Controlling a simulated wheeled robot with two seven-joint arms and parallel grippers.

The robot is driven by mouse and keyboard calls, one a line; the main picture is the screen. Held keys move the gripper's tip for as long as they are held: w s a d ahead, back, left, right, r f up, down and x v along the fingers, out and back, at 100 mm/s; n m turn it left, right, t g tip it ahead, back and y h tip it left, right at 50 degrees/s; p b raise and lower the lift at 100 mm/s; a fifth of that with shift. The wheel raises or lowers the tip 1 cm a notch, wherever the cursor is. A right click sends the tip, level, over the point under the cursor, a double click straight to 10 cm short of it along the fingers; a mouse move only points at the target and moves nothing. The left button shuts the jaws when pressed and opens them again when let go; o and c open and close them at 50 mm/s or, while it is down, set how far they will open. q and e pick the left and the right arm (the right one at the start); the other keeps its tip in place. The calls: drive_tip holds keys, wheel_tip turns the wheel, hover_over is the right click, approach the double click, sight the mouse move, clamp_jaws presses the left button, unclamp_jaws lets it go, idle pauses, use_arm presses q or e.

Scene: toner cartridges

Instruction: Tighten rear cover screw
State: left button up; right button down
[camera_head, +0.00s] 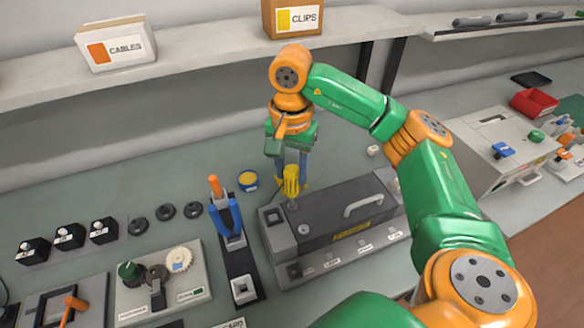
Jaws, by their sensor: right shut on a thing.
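The rear cover (335,215) is a dark grey lid with a pale handle on a light grey device at the middle of the bench. My right gripper (290,174) points down above its left end. It is shut on a yellow screwdriver (291,186), held upright. The driver's lower tip meets the lid's top near its left back corner. The screw under the tip is too small to make out. A round screw-like spot (304,229) shows on the lid's front left. My left gripper does not show.
A grey machine (497,140) is at the right. A shelf with a cables box (116,44) and a clips box (292,17) runs behind.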

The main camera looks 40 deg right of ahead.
drive_tip(key=shift+m, duration=0.7)
drive_tip(key=m, duration=0.6)
drive_tip(key=shift+w+m, duration=0.1)
drive_tip(key=shift+m, duration=0.3)
